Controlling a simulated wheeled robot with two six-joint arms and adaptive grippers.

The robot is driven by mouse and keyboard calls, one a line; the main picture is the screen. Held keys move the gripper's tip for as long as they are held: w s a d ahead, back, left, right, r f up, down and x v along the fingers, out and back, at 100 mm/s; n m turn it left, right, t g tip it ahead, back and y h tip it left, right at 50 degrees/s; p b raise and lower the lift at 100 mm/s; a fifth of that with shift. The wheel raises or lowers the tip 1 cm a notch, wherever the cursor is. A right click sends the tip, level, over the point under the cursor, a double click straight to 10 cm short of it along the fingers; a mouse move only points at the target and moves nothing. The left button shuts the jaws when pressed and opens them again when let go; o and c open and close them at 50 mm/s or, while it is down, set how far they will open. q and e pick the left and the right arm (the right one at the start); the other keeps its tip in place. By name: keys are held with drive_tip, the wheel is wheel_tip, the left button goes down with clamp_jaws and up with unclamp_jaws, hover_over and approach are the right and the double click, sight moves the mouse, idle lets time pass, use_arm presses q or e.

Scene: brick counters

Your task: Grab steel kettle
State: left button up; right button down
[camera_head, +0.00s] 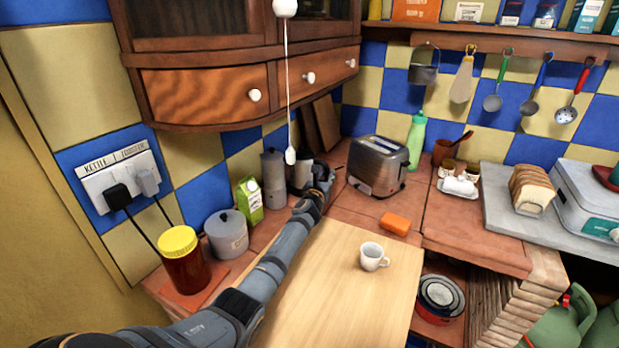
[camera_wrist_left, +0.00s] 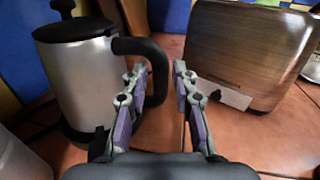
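The steel kettle (camera_wrist_left: 82,85) has a black lid and a black curved handle (camera_wrist_left: 155,65). It stands upright at the left of the left wrist view. In the head view, the kettle (camera_head: 301,172) is partly hidden beside my left gripper (camera_head: 325,172). In the wrist view my left gripper (camera_wrist_left: 158,85) is open, its two fingers apart. The handle is close by, beyond the left finger and reaching towards the gap between the fingers. I cannot tell whether the finger touches it. My right gripper is not in view.
A toaster (camera_head: 378,166) stands right of the gripper, also large in the wrist view (camera_wrist_left: 250,55). A grey pot (camera_head: 273,180) and a green-white carton (camera_head: 249,200) stand left of the kettle. A pull cord (camera_head: 288,90) hangs near the arm. A white cup (camera_head: 372,257) sits on the wooden board.

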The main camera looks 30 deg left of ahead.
use_arm(q)
clamp_jaws()
drive_tip(key=shift+r, duration=0.15)
